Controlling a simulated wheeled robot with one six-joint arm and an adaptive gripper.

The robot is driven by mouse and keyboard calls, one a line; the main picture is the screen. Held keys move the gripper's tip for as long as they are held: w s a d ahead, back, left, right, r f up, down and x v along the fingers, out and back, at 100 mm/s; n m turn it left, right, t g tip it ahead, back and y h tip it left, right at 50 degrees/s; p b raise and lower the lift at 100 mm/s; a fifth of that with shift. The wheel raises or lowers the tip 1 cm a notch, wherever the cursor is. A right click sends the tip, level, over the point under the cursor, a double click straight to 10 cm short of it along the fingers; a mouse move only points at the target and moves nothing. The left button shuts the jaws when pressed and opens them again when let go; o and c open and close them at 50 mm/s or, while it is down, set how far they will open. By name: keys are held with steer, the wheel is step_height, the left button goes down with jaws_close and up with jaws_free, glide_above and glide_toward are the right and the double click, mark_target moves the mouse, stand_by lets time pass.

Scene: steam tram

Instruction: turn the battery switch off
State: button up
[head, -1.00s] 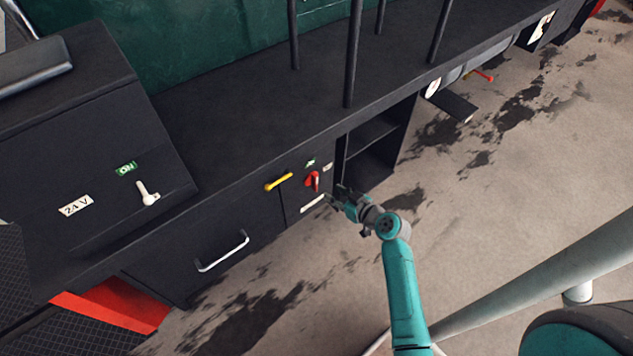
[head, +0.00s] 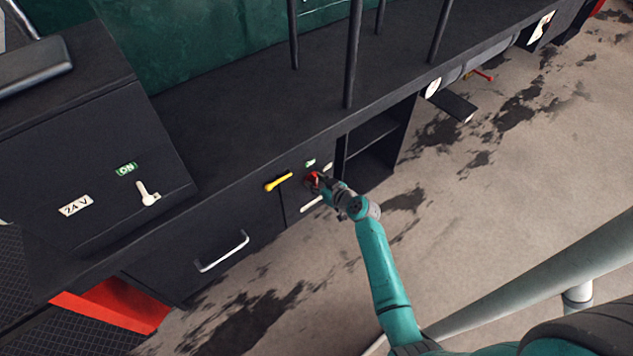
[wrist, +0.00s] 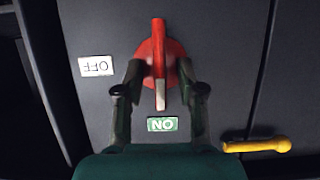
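A red rotary switch (wrist: 158,42) is on the dark panel, and it also shows in the head view (head: 312,178). Its white-tipped end (wrist: 160,98) points at the green ON label (wrist: 162,124). A white OFF label (wrist: 96,66) is to the left of the switch in the wrist view. My gripper (wrist: 160,66) is open, with one finger on each side of the red handle. Small gaps show between the fingers and the handle; whether either one touches it, I cannot tell. In the head view my gripper (head: 324,183) partly covers the switch.
A yellow handle (head: 278,181) is close beside the switch. A white lever (head: 147,194) with an ON label and a 24 V label (head: 75,206) is on the left box. A white drawer handle (head: 222,251) is lower down. An open recess (head: 375,150) lies right of the panel.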

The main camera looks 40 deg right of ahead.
jaws_close()
steer(key=shift+d+m+y, duration=0.3)
steer(key=shift+m+y, duration=0.5)
steer(key=shift+m, duration=0.4)
steer(key=shift+d+f+m+t+y, duration=0.15)
steer(key=shift+m+t+y, duration=0.55)
steer(key=shift+m, duration=1.15)
steer(key=shift+d+f+m+t+y, duration=0.1)
steer(key=shift+f+m+t+y, duration=0.2)
steer(key=shift+m+y, duration=1.15)
steer(key=shift+d+f+m+t+y, duration=0.15)
steer(key=shift+m+t+y, duration=0.35)
steer(key=shift+m, duration=1.7)
steer(key=shift+f, duration=0.1)
